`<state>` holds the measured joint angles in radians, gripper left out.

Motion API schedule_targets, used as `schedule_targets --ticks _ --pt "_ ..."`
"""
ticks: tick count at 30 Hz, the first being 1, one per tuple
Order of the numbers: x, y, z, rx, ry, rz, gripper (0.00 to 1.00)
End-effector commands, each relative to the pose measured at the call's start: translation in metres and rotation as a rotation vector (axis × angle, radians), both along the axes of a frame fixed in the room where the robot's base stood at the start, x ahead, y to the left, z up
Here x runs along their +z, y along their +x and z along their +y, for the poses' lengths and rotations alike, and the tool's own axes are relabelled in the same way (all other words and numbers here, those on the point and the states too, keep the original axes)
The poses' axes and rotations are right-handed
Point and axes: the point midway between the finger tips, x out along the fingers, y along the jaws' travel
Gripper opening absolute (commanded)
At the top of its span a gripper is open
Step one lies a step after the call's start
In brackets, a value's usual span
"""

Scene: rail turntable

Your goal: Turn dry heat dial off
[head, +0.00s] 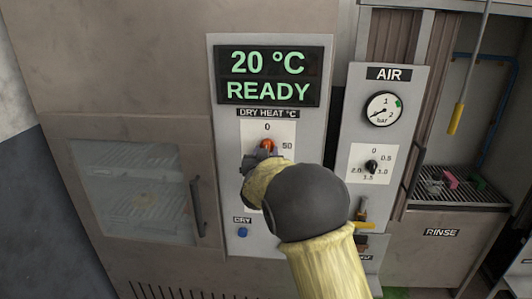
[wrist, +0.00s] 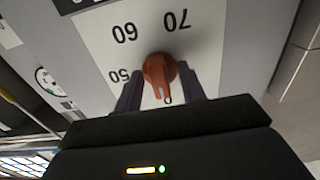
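The dry heat dial is an orange-red knob (head: 267,146) on the grey panel, with 0 above it and 50 at its upper right in the head view. The wrist view shows the knob (wrist: 160,72) from close by, with its scale upside down and its narrow end toward the bottom of the picture, by a mark that looks like the 0. My gripper (wrist: 160,85) has one dark finger on each side of the knob, with white panel visible beside its narrow end. Contact with the knob is unclear. In the head view my gripper (head: 262,155) and wrist hide the dial's lower part.
A display (head: 268,76) above reads 20 °C READY. A blue DRY button (head: 242,232) is below the dial. A glass-windowed door (head: 135,190) with a handle is on the left. The AIR gauge (head: 383,108) and black knob (head: 372,166) are on the right, near the rinse basin (head: 440,230).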

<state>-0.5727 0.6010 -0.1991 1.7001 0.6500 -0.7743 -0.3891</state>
Motion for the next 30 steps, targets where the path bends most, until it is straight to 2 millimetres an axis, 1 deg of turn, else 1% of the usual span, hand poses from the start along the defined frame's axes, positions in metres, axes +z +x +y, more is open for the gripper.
schedule_targets --ticks 8,11,14,20,30 --pt "0.002 -0.001 0.0 -0.001 0.002 -0.004 0.4" --pt "0.002 -0.007 0.0 0.0 0.003 -0.005 0.4" --pt "0.001 -0.019 0.001 0.0 0.003 -0.005 0.4" --pt "0.001 -0.055 0.002 0.001 0.004 -0.005 0.4" --pt "0.0 -0.122 0.005 0.003 0.003 -0.004 0.4"
